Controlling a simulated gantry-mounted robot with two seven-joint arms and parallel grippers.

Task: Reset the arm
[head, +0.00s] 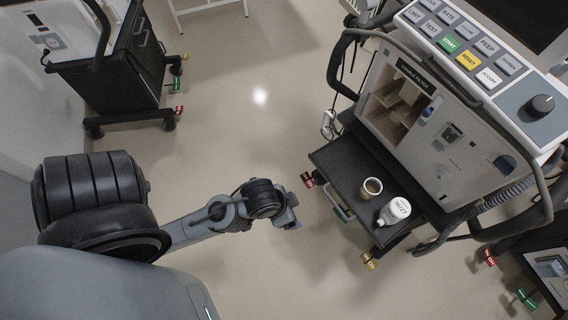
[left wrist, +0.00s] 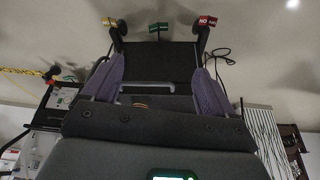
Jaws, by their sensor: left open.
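My left arm reaches in from the left in the head view, and its gripper (head: 291,208) is above bare floor, left of the ventilator's drawer and apart from it. In the left wrist view the two purplish fingers of the left gripper (left wrist: 156,85) stand wide apart. No object is clearly held between them; a dark cart with a pale handle shows behind. The ventilator (head: 440,150) stands at the right with labelled buttons, including a yellow RESET button (head: 468,61) and a green START button (head: 450,43). My right gripper is not in view.
Another dark cart (head: 110,75) stands at upper left. The floor between (head: 225,130) is clear.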

